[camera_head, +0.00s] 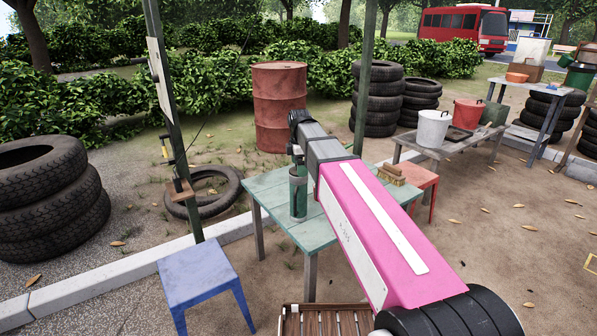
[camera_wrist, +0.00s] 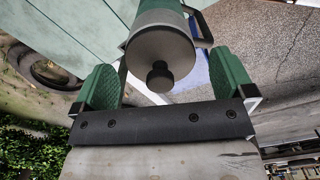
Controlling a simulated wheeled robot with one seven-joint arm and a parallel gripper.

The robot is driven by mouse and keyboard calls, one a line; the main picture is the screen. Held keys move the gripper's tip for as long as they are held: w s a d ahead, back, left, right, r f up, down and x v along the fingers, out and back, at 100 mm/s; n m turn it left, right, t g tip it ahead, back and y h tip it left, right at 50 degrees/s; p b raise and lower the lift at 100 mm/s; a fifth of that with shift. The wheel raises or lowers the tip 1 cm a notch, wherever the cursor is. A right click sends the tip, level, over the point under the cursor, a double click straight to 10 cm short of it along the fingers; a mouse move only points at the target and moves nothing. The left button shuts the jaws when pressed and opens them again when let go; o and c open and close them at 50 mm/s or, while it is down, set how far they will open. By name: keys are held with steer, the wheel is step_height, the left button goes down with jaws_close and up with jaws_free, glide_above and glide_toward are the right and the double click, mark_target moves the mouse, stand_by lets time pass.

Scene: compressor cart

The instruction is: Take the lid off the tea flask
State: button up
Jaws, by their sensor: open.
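The tea flask (camera_head: 298,196) is a green cylinder standing upright on the green table (camera_head: 264,186), close to its left side. In the wrist view its dark grey round lid (camera_wrist: 160,48) with a small black knob (camera_wrist: 159,79) faces the camera. My gripper (camera_wrist: 165,82) is open, with one green-padded finger on each side of the lid and visible gaps between. In the head view my gripper is mostly hidden by my own wrist, just above the flask. Whether the fingers are level with the lid I cannot tell.
A wooden brush-like object (camera_head: 391,175) lies on the right of the green table. A blue stool (camera_head: 196,275) stands front left and a red stool (camera_head: 418,178) behind right. A post (camera_head: 178,130) rises left of the table. A rusty barrel (camera_head: 280,105) stands behind.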

steer(key=shift+f, duration=0.4)
steer(key=c, duration=0.9)
steer(key=shift+r, duration=0.1)
